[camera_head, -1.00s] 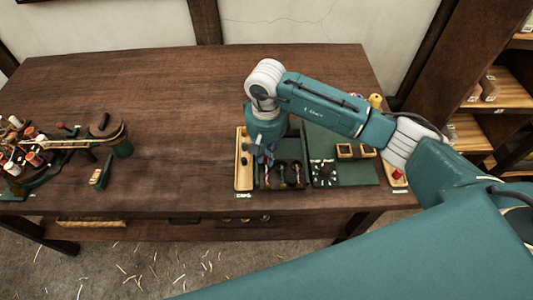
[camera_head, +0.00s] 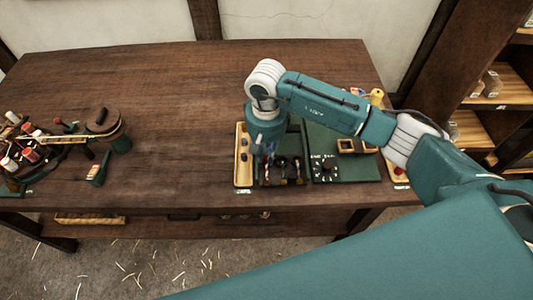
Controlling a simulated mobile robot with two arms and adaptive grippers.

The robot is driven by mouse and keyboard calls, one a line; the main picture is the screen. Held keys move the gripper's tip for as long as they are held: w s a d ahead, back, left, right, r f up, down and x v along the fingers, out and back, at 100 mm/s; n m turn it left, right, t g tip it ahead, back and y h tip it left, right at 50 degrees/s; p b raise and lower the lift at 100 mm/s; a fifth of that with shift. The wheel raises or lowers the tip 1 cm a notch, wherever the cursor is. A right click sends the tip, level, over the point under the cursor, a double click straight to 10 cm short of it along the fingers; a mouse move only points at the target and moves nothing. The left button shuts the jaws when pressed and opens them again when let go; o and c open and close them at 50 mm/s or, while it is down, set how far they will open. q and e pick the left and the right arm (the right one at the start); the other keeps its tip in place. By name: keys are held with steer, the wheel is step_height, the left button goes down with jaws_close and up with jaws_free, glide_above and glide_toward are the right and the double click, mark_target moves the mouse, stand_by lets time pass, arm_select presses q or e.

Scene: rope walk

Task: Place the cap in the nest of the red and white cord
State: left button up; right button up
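My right gripper (camera_head: 270,150) points down just right of a narrow wooden tray (camera_head: 243,178), over the left part of a dark rack. It is small and dark here, so I cannot tell whether it is open or shut, or whether it holds a cap. A few small dark pieces, which look like caps (camera_head: 243,155), lie in the tray. Several short upright pieces (camera_head: 298,172) stand in the rack. I cannot make out which of them has the red and white cord, nor its nest. My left gripper is not in view.
A green board (camera_head: 355,173) with a dial-like patch and a small wooden frame (camera_head: 346,146) lies right of the rack. A yellow spool (camera_head: 376,95) stands behind. A winder with several spools (camera_head: 30,154) is at far left. The table's middle (camera_head: 170,110) is clear.

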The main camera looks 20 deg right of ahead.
mark_target(266, 157)
steer(key=o, duration=0.3)
steer(key=shift+r+p, duration=0.45)
steer(key=shift+p, duration=0.1)
steer(key=shift+r+p, duration=0.4)
steer(key=shift+p, duration=0.15)
step_height(266, 157, up, 12)
steer(key=b, duration=0.4)
steer(key=shift+f, duration=0.2)
steer(key=shift+f, duration=0.1)
